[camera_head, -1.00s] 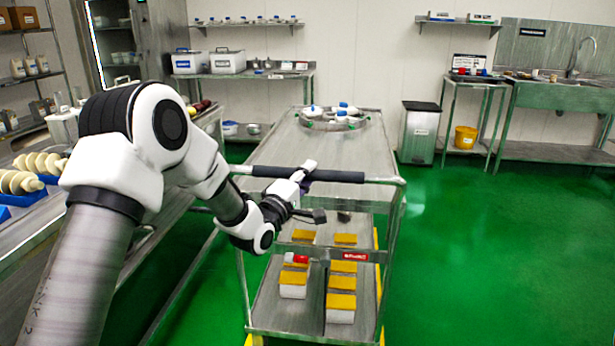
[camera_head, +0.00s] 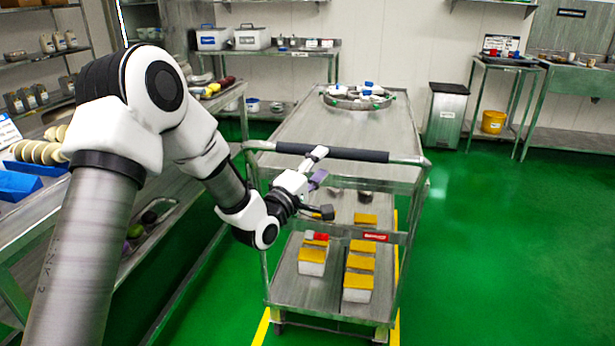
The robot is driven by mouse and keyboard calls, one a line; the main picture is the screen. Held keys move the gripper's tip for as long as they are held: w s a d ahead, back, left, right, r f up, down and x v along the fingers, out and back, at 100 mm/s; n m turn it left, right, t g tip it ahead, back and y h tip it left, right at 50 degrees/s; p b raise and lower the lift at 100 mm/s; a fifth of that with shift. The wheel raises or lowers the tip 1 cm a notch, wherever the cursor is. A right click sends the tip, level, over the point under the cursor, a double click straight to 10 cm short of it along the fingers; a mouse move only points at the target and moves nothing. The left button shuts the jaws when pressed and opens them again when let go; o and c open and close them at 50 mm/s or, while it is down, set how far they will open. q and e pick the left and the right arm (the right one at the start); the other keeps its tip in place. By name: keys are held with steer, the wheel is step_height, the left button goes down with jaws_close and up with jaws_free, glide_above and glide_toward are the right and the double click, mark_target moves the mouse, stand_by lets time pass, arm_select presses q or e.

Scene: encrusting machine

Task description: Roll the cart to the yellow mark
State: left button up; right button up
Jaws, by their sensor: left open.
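The metal cart (camera_head: 345,125) stands in the middle, its dark-gripped push handle (camera_head: 332,152) toward me. Its lower shelf holds several white boxes with yellow tops (camera_head: 358,280). Yellow floor marks show at the cart's near left (camera_head: 262,328) and along its right side (camera_head: 396,322); the cart hides the rest of the marking. My left gripper (camera_head: 322,182) is open at the handle. One finger overlaps the bar in the picture, and the other is below it. I cannot tell whether they touch the bar. My right gripper is out of view.
A round rack with white and blue items (camera_head: 358,98) sits on the cart's top. A workbench (camera_head: 30,215) runs along the left, close to the cart. A bin (camera_head: 447,115) and a side table (camera_head: 503,66) stand at the back right. The green floor at right is clear.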

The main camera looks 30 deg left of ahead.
arm_select(q)
steer(key=v, duration=0.6)
steer(key=shift+s, duration=0.2)
steer(key=shift+f, duration=0.15)
